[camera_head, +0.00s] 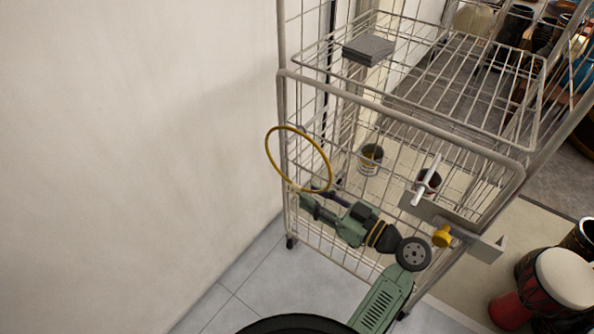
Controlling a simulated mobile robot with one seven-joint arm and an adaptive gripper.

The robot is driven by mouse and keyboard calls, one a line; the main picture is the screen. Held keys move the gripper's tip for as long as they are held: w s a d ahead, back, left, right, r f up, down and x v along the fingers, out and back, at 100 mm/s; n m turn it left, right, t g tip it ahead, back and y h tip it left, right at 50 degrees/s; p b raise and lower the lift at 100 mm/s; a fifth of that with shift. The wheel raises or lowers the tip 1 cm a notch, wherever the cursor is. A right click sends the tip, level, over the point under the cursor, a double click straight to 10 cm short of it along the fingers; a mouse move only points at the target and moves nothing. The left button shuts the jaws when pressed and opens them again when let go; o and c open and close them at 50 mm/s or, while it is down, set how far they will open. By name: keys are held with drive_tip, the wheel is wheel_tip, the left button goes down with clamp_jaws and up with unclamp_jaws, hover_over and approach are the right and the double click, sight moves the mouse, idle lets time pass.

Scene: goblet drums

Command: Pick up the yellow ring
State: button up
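The yellow ring (268,155) is a large, thin hoop. It appears upright and tilted, in front of the left corner post of the wire cart. Its lower edge is beside the far end of my green arm, where my gripper (318,190) is. The gripper is small and dark here and overlaps the cart's wires. I cannot tell whether its fingers touch the ring or are closed on it.
The wire cart (410,125) stands against the pale wall (130,130). Grey flat blocks (368,48) lie on its upper shelf, and a small pot (370,158) is lower down. A drum (566,278) stands at right. Tiled floor (215,305) is clear at lower left.

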sight(304, 190)
drive_tip(key=p+x, duration=0.2)
drive_tip(key=x, duration=0.2)
drive_tip(key=shift+w+a+r, duration=0.1)
drive_tip(key=shift+w+a, duration=0.05)
drive_tip(key=shift+w, duration=0.1)
drive_tip(key=shift+w+a, duration=0.3)
clamp_jaws()
